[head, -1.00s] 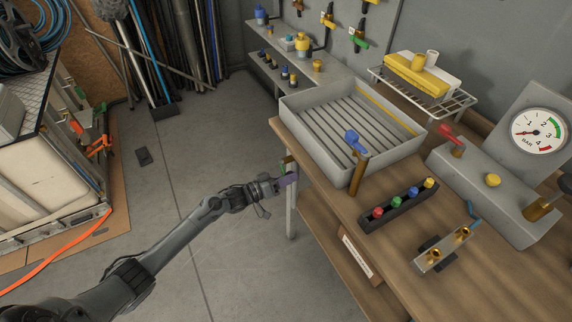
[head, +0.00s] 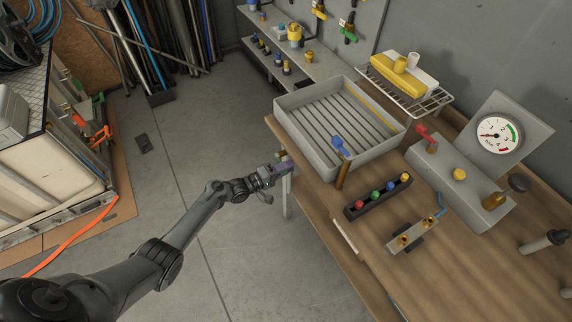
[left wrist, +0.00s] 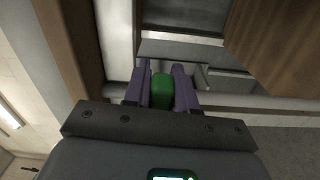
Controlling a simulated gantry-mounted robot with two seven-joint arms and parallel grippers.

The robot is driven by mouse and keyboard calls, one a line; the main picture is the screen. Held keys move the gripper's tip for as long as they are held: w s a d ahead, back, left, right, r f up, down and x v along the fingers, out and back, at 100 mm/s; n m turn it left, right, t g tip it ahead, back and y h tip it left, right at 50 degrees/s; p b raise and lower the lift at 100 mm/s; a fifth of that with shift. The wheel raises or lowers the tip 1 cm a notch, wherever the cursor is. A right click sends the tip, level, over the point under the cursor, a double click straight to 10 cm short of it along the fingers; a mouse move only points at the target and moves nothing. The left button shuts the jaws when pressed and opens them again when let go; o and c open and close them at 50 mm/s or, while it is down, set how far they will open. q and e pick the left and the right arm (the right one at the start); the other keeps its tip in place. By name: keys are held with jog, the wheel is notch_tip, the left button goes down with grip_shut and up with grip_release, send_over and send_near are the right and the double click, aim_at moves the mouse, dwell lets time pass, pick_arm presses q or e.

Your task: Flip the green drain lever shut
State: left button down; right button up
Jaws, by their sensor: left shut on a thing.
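The green drain lever (left wrist: 162,91) shows in the left wrist view between the two purple fingers of my left gripper (left wrist: 165,88). The gripper is shut on it. In the head view my left gripper (head: 284,168) is at the left edge of the workbench, below the grey slatted tray (head: 318,164). The lever is hidden by the gripper there, so its angle is hard to tell. My right gripper is not in view.
A bench leg (head: 287,198) stands beside the gripper.

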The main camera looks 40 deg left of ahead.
pick_arm(q)
jog(key=shift+r+n+p, duration=0.3)
jog(key=shift+n, duration=0.2)
jog(key=c, duration=1)
grip_release()
jog(key=shift+s+a, duration=0.1)
jog(key=shift+s, duration=0.05)
jog(key=shift+s+a, duration=0.1)
jog(key=shift+s, duration=0.1)
jog(key=p+v, duration=0.2)
jog(key=v, duration=0.8)
jog(key=shift+p, duration=0.4)
